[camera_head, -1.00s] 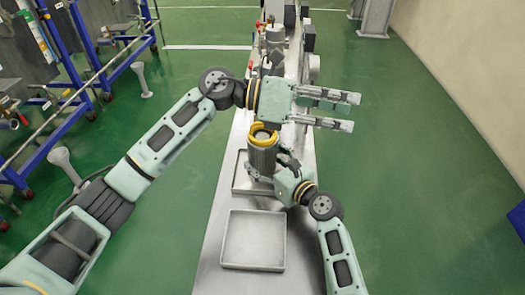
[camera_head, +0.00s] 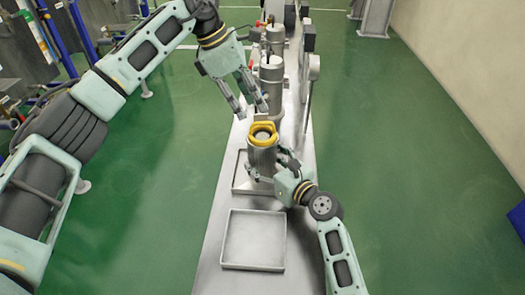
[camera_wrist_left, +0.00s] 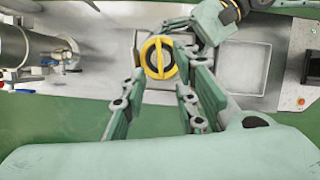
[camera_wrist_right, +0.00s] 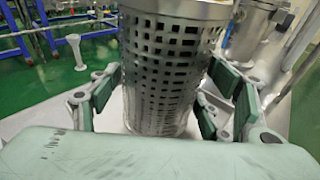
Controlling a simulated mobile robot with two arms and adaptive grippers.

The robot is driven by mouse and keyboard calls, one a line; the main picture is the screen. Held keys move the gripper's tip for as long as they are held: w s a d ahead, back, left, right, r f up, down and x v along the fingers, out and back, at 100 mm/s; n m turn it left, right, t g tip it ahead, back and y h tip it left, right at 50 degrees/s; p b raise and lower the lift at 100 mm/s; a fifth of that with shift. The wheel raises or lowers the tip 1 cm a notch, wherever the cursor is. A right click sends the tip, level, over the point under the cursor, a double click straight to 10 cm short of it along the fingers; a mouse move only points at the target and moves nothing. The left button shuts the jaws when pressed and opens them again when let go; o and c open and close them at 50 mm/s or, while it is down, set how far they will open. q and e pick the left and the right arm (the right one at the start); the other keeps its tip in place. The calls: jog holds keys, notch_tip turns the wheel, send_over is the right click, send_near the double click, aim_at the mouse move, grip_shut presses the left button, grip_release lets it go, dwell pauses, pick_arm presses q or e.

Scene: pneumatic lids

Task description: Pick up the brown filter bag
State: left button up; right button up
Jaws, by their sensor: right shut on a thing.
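A perforated metal basket (camera_head: 262,160) stands upright over the rear tray on the bench, with a yellow ring (camera_head: 263,129) at its top. My right gripper (camera_head: 284,163) is shut around the basket; in the right wrist view, its fingers flank the basket's perforated wall (camera_wrist_right: 165,75). My left gripper (camera_head: 249,104) is open and empty, above and behind the ring, fingers pointing down. In the left wrist view, the yellow ring (camera_wrist_left: 158,57) with a bar across it lies beyond the open fingers (camera_wrist_left: 160,95). The brown filter bag cannot be clearly made out; the ring's inside looks dark.
An empty shallow tray (camera_head: 253,240) lies at the front of the bench; a rear tray (camera_head: 239,183) is partly hidden by the basket. Metal filter housings (camera_head: 271,80) stand behind on the narrow bench.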

pick_arm(q)
jog(key=x, duration=0.6)
jog(key=shift+d+f, duration=0.25)
jog(key=shift+d, duration=0.05)
grip_shut()
jog(key=shift+r, duration=0.15)
dwell(0.4)
